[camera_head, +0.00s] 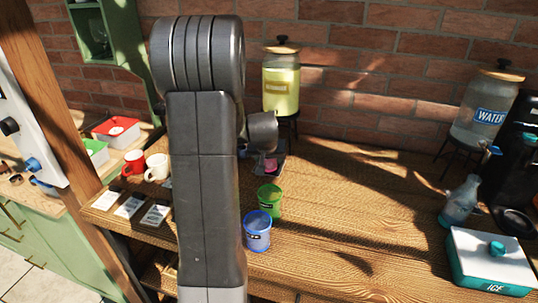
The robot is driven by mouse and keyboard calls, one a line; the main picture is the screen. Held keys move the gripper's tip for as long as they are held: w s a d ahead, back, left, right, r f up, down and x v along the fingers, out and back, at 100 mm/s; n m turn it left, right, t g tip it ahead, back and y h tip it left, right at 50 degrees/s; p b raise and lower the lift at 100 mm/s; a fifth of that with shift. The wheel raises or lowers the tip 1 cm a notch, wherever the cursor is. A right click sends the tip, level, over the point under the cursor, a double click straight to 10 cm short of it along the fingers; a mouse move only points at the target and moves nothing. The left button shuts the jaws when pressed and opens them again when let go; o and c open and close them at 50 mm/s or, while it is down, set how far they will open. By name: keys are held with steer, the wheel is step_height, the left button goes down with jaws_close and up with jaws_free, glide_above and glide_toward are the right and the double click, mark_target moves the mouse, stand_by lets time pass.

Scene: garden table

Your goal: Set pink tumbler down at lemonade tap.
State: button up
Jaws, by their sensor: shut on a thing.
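The lemonade dispenser (281,92), a glass jar of yellow liquid with a wooden lid, stands on a dark stand at the back of the table. Its tap is hidden behind my wrist. My gripper (269,157) is below and in front of the jar, mostly hidden by my own arm. It is shut on the pink tumbler (270,164), of which only a small pink patch shows. I cannot tell whether the tumbler touches the surface under it.
A green tumbler (269,200) and a blue tumbler (257,232) stand in front. At right are a water dispenser (484,108), a bottle (460,202) and an ice box (491,262). Mugs (157,167) and cards (130,206) lie left. The table's middle right is clear.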

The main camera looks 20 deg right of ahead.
steer(key=shift+w+d, duration=0.25)
steer(key=shift+w, duration=0.25)
steer(key=shift+w+d, duration=0.2)
steer(key=shift+w, duration=0.3)
steer(key=shift+w+d+f+p, duration=0.1)
steer(key=shift+w+p, duration=0.1)
steer(key=shift+p, duration=0.15)
steer(key=shift+f, duration=0.5)
steer(key=shift+f, duration=0.1)
steer(key=shift+f, duration=0.15)
steer(key=o, duration=1)
